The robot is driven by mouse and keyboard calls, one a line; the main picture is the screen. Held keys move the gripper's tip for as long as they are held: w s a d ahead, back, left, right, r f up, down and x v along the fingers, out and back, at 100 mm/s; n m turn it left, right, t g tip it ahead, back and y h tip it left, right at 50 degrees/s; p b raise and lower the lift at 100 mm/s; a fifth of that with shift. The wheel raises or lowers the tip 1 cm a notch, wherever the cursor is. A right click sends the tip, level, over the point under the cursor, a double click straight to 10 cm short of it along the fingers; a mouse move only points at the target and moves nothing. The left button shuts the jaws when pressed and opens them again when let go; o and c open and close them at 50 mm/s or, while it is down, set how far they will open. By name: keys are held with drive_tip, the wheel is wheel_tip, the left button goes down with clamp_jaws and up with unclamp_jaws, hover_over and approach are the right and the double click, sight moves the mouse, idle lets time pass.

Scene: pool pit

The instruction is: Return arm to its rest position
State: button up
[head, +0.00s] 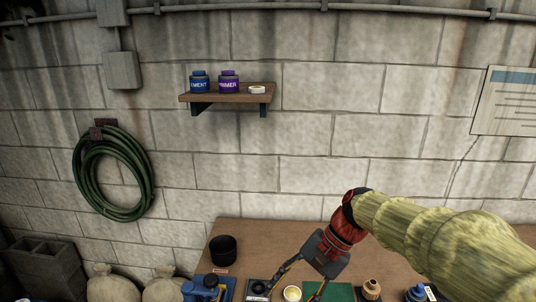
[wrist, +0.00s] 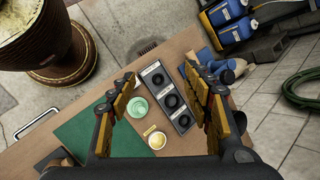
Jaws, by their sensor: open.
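My gripper (head: 294,281) hangs over the front of the brown workbench (head: 290,238) in the head view, at the end of my yellow-sleeved arm that enters from the right. In the wrist view my gripper (wrist: 160,77) shows its two orange-padded fingers spread apart, with nothing held between them. Below the fingers lies a dark panel (wrist: 169,98) with three round black pieces. A pale green round piece (wrist: 137,106) and a small yellow-filled cup (wrist: 156,140) sit to its left.
A black cup (head: 223,249) and a blue item (head: 205,289) stand on the bench left of my gripper. A green mat (head: 328,291) and bottles lie to the right. A wall shelf (head: 227,93) holds two jars. A green hose (head: 112,172) hangs left.

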drive_tip(key=s+d+r+n+t+h, duration=0.1)
drive_tip(key=s+d+n+t+h, duration=0.5)
drive_tip(key=s+d, duration=0.8)
drive_tip(key=shift+s+d+r+t+h, duration=0.15)
drive_tip(key=shift+s+d+t+h, duration=0.15)
drive_tip(key=shift+t, duration=0.3)
drive_tip(key=shift+c, duration=0.5)
